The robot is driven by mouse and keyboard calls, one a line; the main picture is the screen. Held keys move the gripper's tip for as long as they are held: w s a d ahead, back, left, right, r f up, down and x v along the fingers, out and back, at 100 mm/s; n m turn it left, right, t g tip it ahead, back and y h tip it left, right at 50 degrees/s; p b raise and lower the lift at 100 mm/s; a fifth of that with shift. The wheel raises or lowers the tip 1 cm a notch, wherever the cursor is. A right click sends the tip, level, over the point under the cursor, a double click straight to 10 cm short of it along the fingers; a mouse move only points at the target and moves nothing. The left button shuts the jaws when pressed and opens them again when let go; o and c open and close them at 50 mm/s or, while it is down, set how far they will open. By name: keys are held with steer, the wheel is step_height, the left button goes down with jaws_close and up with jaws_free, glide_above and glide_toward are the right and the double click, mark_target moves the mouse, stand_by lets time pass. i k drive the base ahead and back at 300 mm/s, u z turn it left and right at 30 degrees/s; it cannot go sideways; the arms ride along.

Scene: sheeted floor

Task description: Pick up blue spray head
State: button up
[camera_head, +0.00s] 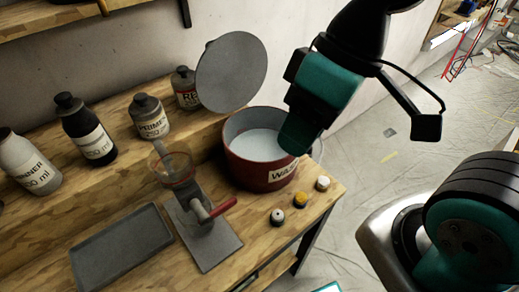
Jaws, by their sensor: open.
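I cannot make out a blue spray head anywhere in the head view. My gripper (300,134), teal and dark, comes down from the top of the picture and overlaps the right rim of a red pot (248,170) labelled with a partly covered word. The gripper is open; its fingertips are hard to tell apart, and I see nothing held in it. Its height above the pot cannot be told.
A wooden bench carries several bottles (90,130), a grey tray (120,248), a grinder-like device (207,222) with a red handle, and small knobs or caps (300,200). A grey round lid (231,72) stands behind the pot. Sheeted floor (405,150) lies right.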

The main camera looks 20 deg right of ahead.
mark_target(300, 200)
steer(key=u, duration=3.85)
steer(key=k, duration=2.1)
steer(key=z, duration=1.45)
